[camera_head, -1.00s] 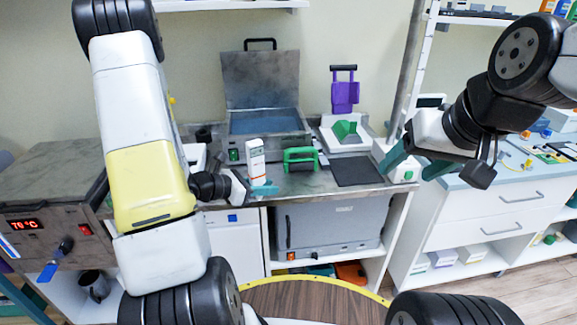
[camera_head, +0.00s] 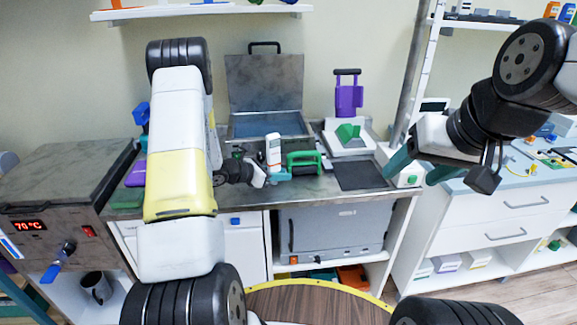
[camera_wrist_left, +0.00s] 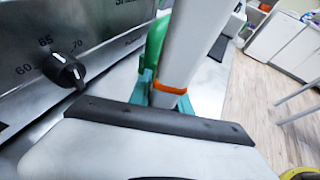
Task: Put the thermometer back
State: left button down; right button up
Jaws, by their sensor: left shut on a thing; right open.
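The thermometer (camera_head: 273,148) is a white upright handheld body with an orange band low down. My left gripper (camera_head: 280,175) is shut on its lower end, just left of a green handle on the steel counter. In the left wrist view the white thermometer (camera_wrist_left: 190,45) rises between the teal fingers (camera_wrist_left: 160,95), with the orange band just above them. Whether its base touches the counter cannot be told. My right gripper (camera_head: 415,168) is open and empty at the right, in front of the shelf post.
An open steel water bath (camera_head: 265,95) stands behind; its dial (camera_wrist_left: 65,70) is close in the left wrist view. The green handle (camera_head: 304,163) is right beside the thermometer. A purple holder (camera_head: 349,98), a white stand (camera_head: 350,146) and a dark mat (camera_head: 360,175) lie farther right.

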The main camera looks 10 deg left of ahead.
pick_arm(q)
jog(key=shift+f, duration=0.25)
jog(key=c, duration=1.2)
grip_release()
